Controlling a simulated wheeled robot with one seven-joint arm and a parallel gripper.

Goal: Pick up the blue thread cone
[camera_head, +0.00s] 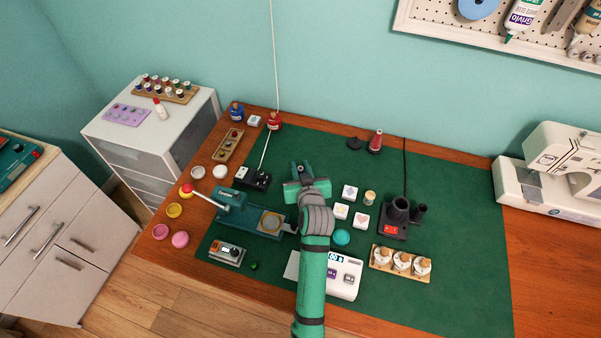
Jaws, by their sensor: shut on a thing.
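My gripper (303,170) is over the green mat, left of the middle, with its green hand facing the camera. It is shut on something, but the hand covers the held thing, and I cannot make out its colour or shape. A dark red thread cone (375,142) stands upright at the back of the mat. A low dark round piece (355,143) lies just left of it. I see no clear blue thread cone standing on the mat. A small blue container (236,111) stands at the table's back left corner, too small to identify surely.
A green press (254,219) with a raised lever is left of my arm. A sewing machine (560,170) stands far right. The right part of the mat (455,220) is clear.

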